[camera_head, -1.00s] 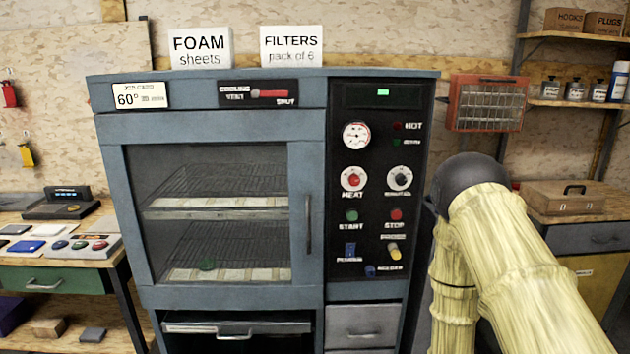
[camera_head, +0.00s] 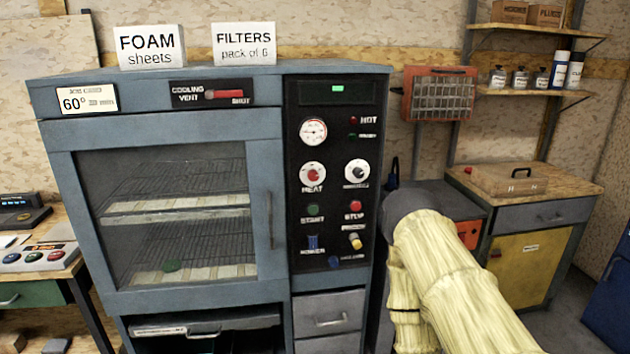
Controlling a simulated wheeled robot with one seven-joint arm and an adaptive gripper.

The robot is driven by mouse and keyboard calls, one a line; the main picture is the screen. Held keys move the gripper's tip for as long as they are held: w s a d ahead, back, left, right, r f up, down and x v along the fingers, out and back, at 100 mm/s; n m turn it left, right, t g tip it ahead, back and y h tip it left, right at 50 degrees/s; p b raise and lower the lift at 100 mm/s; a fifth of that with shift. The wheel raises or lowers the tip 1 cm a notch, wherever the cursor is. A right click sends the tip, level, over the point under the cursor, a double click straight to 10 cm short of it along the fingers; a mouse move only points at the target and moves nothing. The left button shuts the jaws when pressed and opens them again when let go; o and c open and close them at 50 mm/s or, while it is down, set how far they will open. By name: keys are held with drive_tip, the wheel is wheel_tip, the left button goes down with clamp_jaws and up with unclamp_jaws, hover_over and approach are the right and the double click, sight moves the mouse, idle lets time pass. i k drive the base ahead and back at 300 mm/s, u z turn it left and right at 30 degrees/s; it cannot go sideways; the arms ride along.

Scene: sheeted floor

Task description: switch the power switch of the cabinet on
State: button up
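The cabinet (camera_head: 180,125) is a blue-grey oven-like unit with a glass door at left and a black control panel (camera_head: 330,185) at right. A small blue switch (camera_head: 312,243) sits low on the panel, above a blurred label that seems to read POWER. Its position, on or off, is too small to tell. A small green display (camera_head: 337,88) is lit at the panel's top. My arm, in a pale yellow sleeve, bends at lower right in front of the cabinet's right side. My gripper is not in view.
Near the switch are START (camera_head: 313,211) and STOP (camera_head: 356,208) buttons, a yellow-tipped control (camera_head: 355,240) and a blue knob (camera_head: 333,262). Drawers (camera_head: 330,315) lie below. A bench with a wooden case (camera_head: 505,179) stands right; a control box (camera_head: 40,257) stands left.

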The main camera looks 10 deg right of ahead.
sight(313, 240)
drive_tip(key=k, duration=0.5)
drive_tip(key=u, duration=1.2)
drive_tip(key=i, duration=0.85)
drive_tip(key=z, duration=0.7)
